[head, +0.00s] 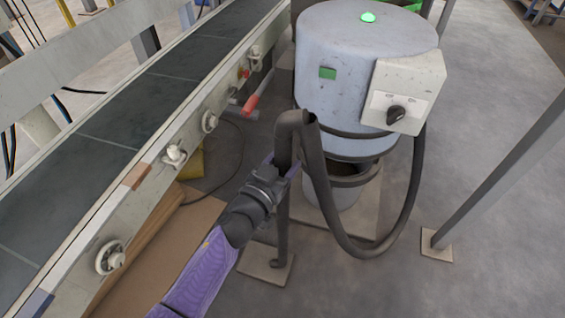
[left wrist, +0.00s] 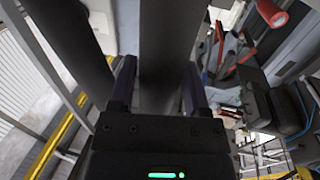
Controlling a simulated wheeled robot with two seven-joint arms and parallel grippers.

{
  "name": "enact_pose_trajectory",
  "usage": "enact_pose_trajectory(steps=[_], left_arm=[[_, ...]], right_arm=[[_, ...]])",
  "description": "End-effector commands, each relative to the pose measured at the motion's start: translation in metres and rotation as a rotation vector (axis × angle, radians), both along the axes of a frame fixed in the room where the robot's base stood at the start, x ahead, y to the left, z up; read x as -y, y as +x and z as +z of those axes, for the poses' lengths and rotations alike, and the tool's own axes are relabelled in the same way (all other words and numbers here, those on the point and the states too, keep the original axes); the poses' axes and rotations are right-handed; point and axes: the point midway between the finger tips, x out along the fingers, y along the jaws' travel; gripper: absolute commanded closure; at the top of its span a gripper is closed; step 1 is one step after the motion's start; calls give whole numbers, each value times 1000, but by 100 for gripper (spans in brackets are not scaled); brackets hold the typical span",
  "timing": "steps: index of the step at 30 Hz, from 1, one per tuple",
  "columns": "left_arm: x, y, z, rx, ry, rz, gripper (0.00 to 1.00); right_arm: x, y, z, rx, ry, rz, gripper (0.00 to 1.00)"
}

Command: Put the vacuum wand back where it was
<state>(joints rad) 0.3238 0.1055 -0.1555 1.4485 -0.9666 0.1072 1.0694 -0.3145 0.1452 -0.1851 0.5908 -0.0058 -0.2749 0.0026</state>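The vacuum wand (head: 284,215) is a dark grey tube, roughly upright beside the vacuum. Its top joins a thick hose (head: 318,165) that bends over and loops to the vacuum (head: 345,70), a grey-blue drum with a green lamp on top. My left gripper (head: 283,172) is at the upper part of the wand. In the left wrist view, the dark tube (left wrist: 164,60) fills the space between the two fingers (left wrist: 158,88), so the gripper looks shut on it. The wand's lower end shows over a pale floor plate (head: 258,268); whether they touch is unclear. My right gripper is not in view.
A conveyor (head: 150,95) with a pale side rail and knobs runs along the left. A control box with a black knob (head: 396,115) sits on the vacuum's front. A grey slanted post (head: 500,170) stands at right. Cardboard (head: 160,245) lies below the conveyor. Open floor lies at lower right.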

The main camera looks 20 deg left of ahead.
Motion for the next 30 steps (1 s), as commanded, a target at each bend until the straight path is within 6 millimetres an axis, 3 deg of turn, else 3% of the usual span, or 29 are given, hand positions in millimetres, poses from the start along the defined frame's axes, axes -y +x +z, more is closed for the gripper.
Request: enact_pose_trajectory(steps=[1, 3, 13, 17, 24, 30], left_arm=[[0, 0, 0, 0, 0, 0, 26], [0, 0, 0, 0, 0, 0, 12], [0, -1, 6, 1, 0, 0, 12], [-6, -26, 7, -1, -3, 1, 12], [-21, -89, 8, -1, -2, 2, 12], [-27, -115, 6, 1, 0, 0, 12]], right_arm=[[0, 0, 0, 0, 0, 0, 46], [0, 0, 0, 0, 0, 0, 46], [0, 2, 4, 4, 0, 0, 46], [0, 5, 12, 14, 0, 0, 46], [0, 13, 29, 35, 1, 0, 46], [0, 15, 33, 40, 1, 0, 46]])
